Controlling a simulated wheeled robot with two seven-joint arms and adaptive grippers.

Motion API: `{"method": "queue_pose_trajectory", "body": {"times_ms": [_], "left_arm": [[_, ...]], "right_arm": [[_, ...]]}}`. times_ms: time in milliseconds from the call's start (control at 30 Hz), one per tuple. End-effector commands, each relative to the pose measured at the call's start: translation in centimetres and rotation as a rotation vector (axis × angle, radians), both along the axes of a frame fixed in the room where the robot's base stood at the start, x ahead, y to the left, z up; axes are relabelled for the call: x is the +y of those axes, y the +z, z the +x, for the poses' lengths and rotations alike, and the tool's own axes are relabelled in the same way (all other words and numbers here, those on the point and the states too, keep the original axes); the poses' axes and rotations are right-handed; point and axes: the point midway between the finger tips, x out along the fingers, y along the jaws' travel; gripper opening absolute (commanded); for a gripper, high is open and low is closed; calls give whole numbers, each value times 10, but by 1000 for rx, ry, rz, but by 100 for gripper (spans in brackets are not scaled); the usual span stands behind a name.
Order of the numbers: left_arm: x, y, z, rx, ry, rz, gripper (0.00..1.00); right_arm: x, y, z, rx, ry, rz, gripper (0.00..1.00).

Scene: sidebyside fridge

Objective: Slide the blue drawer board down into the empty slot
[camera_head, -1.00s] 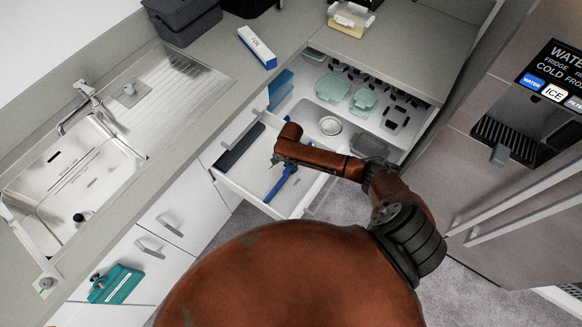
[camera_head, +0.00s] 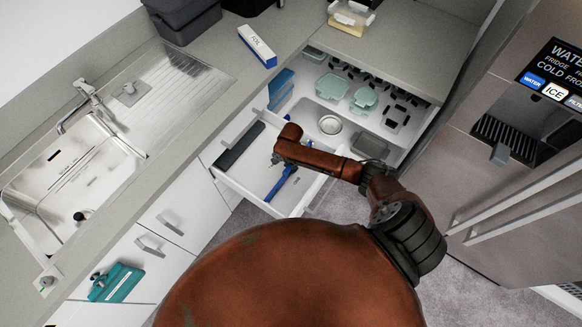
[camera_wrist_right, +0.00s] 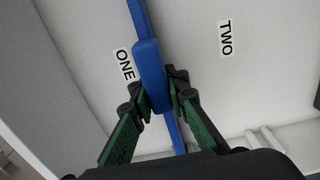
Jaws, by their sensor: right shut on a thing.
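The blue drawer board (camera_head: 278,186) is a thin blue strip at the open drawer (camera_head: 228,183), below my right gripper (camera_head: 281,162) in the head view. In the right wrist view the board (camera_wrist_right: 150,62) runs from the top edge down between the green and black fingers of my right gripper (camera_wrist_right: 158,98), which are shut on its thicker middle part. The labels ONE and TWO lie on the white drawer surface, one on each side of the board. I cannot tell whether the board's lower edge is in a slot. My left gripper is not in view.
A dark grey strip (camera_head: 240,146) lies along the drawer's left part. A foil box (camera_head: 257,46) lies on the counter. The fridge (camera_head: 520,190) stands at the right.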

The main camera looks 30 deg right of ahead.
Motion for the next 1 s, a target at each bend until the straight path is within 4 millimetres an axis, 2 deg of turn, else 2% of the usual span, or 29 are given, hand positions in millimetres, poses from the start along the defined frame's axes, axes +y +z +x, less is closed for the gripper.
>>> {"method": "queue_pose_trajectory", "body": {"times_ms": [300,333,633,1000], "left_arm": [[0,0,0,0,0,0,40],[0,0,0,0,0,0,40],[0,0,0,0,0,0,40],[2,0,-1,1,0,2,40]], "right_arm": [[0,-2,0,0,-2,0,0],[0,-3,0,-1,-2,0,14],[0,-2,0,0,-1,0,34],[0,3,0,-2,0,1,35]]}}
